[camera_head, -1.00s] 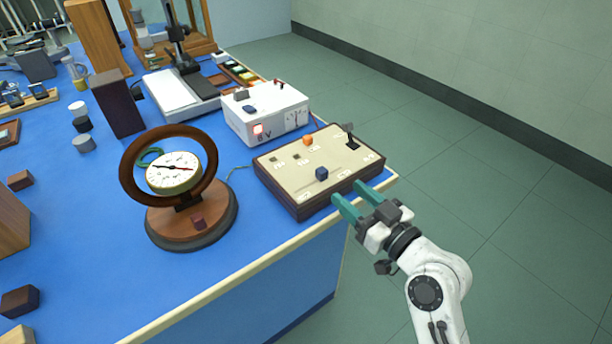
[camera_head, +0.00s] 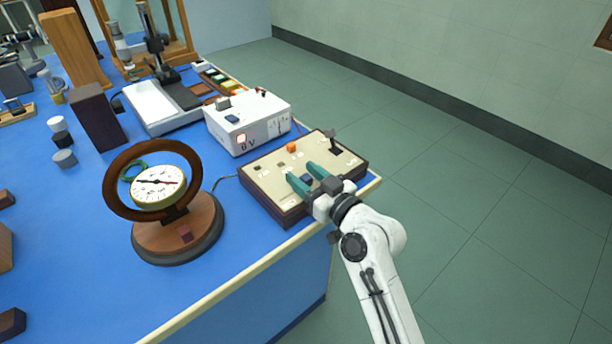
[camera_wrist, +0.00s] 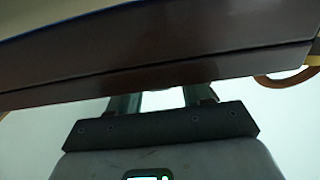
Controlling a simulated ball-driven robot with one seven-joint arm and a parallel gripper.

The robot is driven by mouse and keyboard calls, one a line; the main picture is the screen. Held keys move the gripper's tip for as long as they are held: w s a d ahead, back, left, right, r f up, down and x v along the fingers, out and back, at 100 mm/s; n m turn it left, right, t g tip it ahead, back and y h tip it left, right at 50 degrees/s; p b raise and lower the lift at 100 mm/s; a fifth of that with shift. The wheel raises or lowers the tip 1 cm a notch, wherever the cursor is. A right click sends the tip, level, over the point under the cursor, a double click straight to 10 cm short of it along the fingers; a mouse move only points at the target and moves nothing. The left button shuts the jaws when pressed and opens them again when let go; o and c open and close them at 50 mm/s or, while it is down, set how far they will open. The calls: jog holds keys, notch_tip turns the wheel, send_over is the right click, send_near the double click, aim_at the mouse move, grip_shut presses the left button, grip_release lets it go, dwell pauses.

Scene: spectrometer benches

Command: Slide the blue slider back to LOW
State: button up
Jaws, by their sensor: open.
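The control box (camera_head: 262,190) has a cream top and dark brown sides and sits at the near right corner of the blue bench. The blue slider (camera_head: 307,179) is on its top near the front edge, partly hidden between the green fingers of my gripper (camera_head: 306,175). My gripper is open, with one finger on each side of the slider; I cannot tell whether they touch it. The LOW label is not readable. In the wrist view the box's brown side (camera_wrist: 160,65) fills the upper part, and my fingers (camera_wrist: 155,101) pass out of sight behind it.
An orange knob (camera_head: 292,147) and a black lever (camera_head: 332,140) stand on the box behind my gripper. A white power supply (camera_head: 247,124) is behind the box. A round dial meter (camera_head: 160,187) with a wooden ring stands to the left. Floor is clear to the right.

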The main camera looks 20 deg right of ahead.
aim_at(281, 200)
grip_shut()
dwell(0.4)
jog(key=a+p, duration=0.1)
jog(key=a, duration=0.1)
jog(key=s+a+p, duration=0.1)
jog(key=a, duration=0.1)
jog(key=s+a+p, duration=0.1)
jog(key=a, duration=0.1)
jog(key=shift+r, duration=0.1)
jog(key=shift+a, duration=0.1)
grip_release()
jog(key=shift+a, duration=0.15)
